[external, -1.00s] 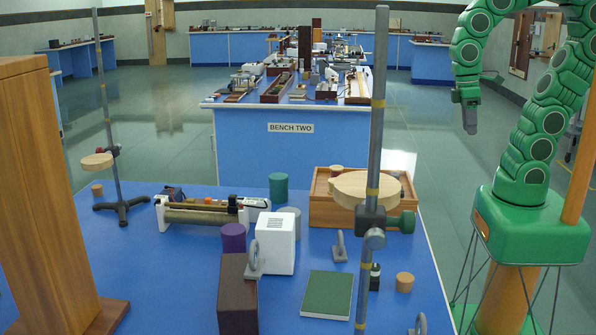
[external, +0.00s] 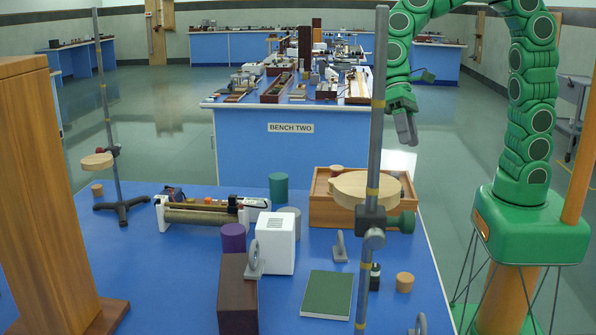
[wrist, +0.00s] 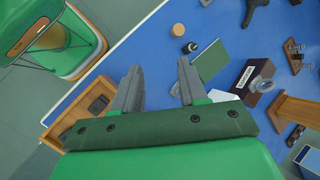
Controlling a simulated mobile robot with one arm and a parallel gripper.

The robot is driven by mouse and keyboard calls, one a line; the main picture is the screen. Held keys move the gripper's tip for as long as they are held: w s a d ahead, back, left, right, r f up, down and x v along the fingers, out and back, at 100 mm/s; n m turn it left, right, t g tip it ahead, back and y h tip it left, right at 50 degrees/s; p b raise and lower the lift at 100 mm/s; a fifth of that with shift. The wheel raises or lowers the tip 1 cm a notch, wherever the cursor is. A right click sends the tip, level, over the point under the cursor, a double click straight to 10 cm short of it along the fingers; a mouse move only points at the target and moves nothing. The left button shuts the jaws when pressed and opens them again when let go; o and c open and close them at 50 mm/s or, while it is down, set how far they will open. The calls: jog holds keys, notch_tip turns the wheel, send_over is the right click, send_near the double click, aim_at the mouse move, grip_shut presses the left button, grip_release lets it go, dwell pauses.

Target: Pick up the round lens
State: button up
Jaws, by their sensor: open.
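Small grey round lens-like rings on mounts stand on the near blue bench (external: 150,270). One round lens (external: 254,258) is at the dark wooden block (external: 238,295), and another (external: 340,246) stands behind the green book (external: 327,295). A third ring (external: 419,325) is cut off at the bottom edge. I cannot tell which is the task's lens. In the wrist view a round glassy disc (wrist: 262,84) shows by the dark labelled block. My gripper (external: 408,130) is open and empty, high above the bench's far right edge; its fingers (wrist: 157,72) are apart in the wrist view.
A grey upright rod (external: 379,100) with a round wooden plate (external: 362,188) stands in front of the wooden tray (external: 320,208). A white box (external: 275,242), purple cylinder (external: 233,237) and small bottle (external: 375,277) crowd the bench. The bench's left part is clearer.

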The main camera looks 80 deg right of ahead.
jog(key=w+a+f+m+y, duration=0.25)
jog(key=w+a, duration=0.35)
jog(key=w, duration=0.3)
jog(key=w+a+f+m+y, duration=0.2)
jog(key=w+a+m, duration=0.2)
jog(key=w+a, duration=0.45)
jog(key=m+t+y, duration=0.2)
jog(key=m+y, duration=0.1)
jog(key=m, duration=0.3)
send_near(255, 243)
notch_tip(255, 243, down, 2)
jog(key=shift+x, duration=3.95)
jog(key=shift+w, duration=0.15)
grip_shut()
